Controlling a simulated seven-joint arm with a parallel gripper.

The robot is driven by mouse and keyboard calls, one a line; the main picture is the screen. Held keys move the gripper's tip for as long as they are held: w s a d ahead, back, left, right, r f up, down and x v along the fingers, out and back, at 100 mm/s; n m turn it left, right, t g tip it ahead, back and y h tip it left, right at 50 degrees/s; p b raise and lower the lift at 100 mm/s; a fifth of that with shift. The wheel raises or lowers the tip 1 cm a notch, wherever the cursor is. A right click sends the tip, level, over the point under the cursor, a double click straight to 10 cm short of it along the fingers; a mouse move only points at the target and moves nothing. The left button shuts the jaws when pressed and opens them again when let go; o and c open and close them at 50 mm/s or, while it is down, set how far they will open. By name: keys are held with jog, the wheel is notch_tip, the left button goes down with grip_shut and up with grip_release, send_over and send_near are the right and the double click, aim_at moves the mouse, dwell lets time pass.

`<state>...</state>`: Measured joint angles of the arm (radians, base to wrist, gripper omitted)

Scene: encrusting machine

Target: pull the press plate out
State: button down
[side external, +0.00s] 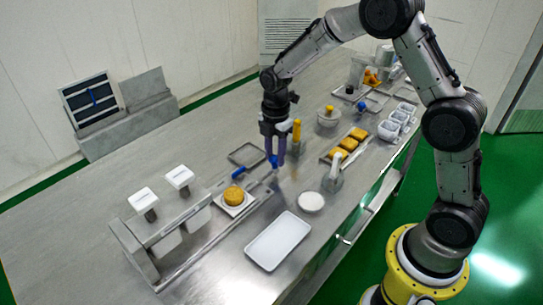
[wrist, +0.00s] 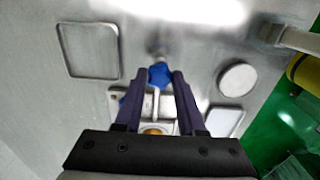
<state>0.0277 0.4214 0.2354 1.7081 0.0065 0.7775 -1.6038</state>
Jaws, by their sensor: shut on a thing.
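My gripper (side external: 275,160) points down over the table, and its fingers are closed around a blue knob. In the wrist view the blue knob (wrist: 160,75) sits between the fingertips, at the end of a thin metal rod (wrist: 153,103). The rod runs toward a pale plate holding a round yellow cake (wrist: 152,131), partly hidden by my gripper. In the side view the yellow cake (side external: 233,197) sits on a white square plate (side external: 243,209) beside the machine frame (side external: 152,252). I cannot clearly make out the press plate itself.
Another blue knob (side external: 238,172) is near the cake. An empty square tray (side external: 247,154) lies behind it. A white round disc (side external: 311,201) and a white rectangular tray (side external: 278,240) lie toward the front edge. A tray of yellow cakes (side external: 347,144) stands at the right.

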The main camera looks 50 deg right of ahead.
jog(key=shift+d+r, duration=0.15)
jog(key=shift+d, duration=0.15)
jog(key=c, duration=0.8)
grip_release()
jog(key=o, duration=0.3)
jog(key=shift+a, duration=0.1)
notch_tip(320, 180, up, 14)
